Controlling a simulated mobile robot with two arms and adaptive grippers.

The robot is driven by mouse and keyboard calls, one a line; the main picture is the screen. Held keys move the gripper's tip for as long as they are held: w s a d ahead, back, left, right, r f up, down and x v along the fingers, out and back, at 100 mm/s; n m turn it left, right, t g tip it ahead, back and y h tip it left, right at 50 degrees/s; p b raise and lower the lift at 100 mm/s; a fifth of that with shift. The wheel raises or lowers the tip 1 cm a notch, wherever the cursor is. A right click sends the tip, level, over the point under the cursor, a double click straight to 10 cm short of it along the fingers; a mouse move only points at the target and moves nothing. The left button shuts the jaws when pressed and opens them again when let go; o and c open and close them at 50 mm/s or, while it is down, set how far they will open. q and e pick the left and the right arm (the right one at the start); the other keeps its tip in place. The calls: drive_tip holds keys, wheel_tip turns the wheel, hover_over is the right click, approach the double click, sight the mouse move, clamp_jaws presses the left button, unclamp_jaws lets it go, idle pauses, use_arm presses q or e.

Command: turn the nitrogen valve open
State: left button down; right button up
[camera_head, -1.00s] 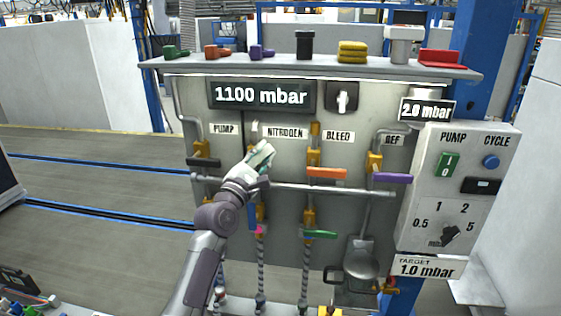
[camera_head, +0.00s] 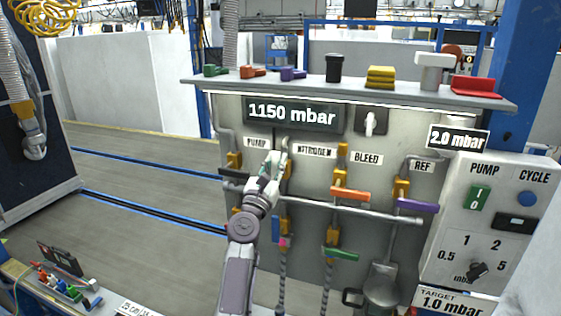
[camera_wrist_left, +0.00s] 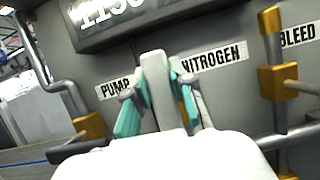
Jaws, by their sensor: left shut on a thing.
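The NITROGEN label (camera_head: 315,150) is on the grey panel between the PUMP and BLEED labels; it also shows in the left wrist view (camera_wrist_left: 212,57). My left gripper (camera_head: 273,163) is at the panel just left of and below this label. In the left wrist view its teal fingers (camera_wrist_left: 160,95) are closed on either side of a pale upright bar (camera_wrist_left: 158,88), which I take for the nitrogen valve handle. The gripper hides most of the valve body. My right gripper is not in view. The pressure display (camera_head: 292,114) reads 1150 mbar.
A black handle (camera_head: 235,173) is close left of my gripper. An orange handle (camera_head: 350,194), a purple handle (camera_head: 417,205) and a green handle (camera_head: 341,254) are to the right. A horizontal rail (camera_head: 350,211) crosses the panel. Loose coloured handles lie on the top shelf (camera_head: 410,94).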

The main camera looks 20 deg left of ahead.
use_arm(q)
drive_tip(key=shift+a+n, duration=0.15)
drive_tip(key=shift+n, duration=0.15)
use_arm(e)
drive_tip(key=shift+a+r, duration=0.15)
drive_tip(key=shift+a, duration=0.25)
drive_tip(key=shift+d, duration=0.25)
use_arm(q)
drive_tip(key=c, duration=1)
unclamp_jaws()
drive_tip(key=shift+o, duration=0.2)
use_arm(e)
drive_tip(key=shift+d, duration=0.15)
